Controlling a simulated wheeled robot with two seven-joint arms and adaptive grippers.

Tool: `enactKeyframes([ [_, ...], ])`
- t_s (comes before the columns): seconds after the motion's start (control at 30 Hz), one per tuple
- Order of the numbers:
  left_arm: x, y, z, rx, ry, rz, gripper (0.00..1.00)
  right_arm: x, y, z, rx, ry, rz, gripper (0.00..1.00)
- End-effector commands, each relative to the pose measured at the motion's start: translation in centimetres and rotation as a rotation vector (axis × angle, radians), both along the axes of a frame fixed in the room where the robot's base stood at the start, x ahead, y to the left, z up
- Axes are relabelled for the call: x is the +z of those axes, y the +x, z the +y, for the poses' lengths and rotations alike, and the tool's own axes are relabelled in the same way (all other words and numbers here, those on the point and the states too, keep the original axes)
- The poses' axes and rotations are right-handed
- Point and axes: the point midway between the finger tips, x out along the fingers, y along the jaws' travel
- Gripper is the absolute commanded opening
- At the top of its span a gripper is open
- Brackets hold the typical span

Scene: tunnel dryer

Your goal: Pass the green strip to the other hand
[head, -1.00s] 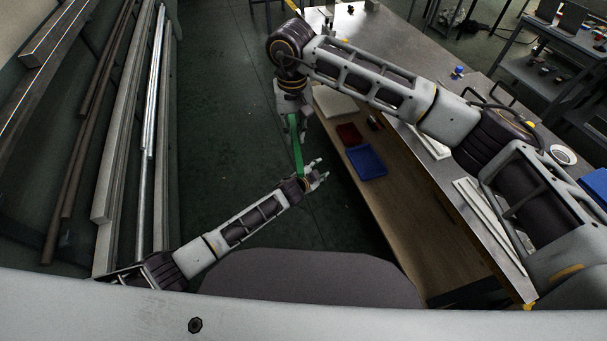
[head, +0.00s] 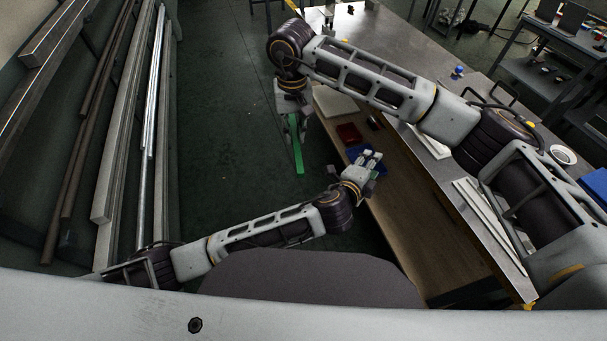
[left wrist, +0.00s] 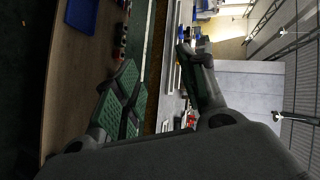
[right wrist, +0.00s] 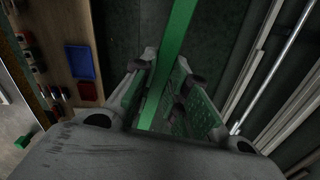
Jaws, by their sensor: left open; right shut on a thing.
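The green strip (head: 298,155) hangs down from my right gripper (head: 293,122) in the head view, over the dark floor. My right gripper is shut on its upper part. In the right wrist view the strip (right wrist: 172,50) runs between the fingers and away to the top edge. My left gripper (head: 370,160) is at the edge of the wooden bench, right of the strip and apart from it. In the left wrist view its fingers (left wrist: 160,85) are spread with nothing between them.
A blue tray (right wrist: 80,62) and a dark red tray (head: 349,133) lie on the wooden bench (head: 415,230). The left gripper partly covers the blue tray in the head view. Long metal bars (head: 150,130) line the left side. Open floor lies between.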

Motion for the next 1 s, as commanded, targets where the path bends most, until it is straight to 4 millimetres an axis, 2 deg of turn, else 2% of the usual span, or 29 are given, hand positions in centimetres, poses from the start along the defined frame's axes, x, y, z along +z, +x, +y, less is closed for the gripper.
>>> enactKeyframes([
  [0.2,3.8,-4.0,-0.4,-0.027,0.117,-0.103,0.41,0.0,0.0,0.0,0.0,0.0,0.0,0.0],
  [0.47,8.4,-8.2,0.8,-0.026,0.282,-0.222,0.41,0.0,0.0,0.0,0.0,0.0,0.0,0.0],
  [0.7,11.9,-10.8,3.3,0.006,0.451,-0.304,0.41,0.0,0.0,0.0,0.0,0.0,0.0,0.0],
  [1.0,14.9,-12.2,7.6,0.073,0.678,-0.349,0.41,0.0,0.0,0.0,0.0,0.0,0.0,0.0],
])
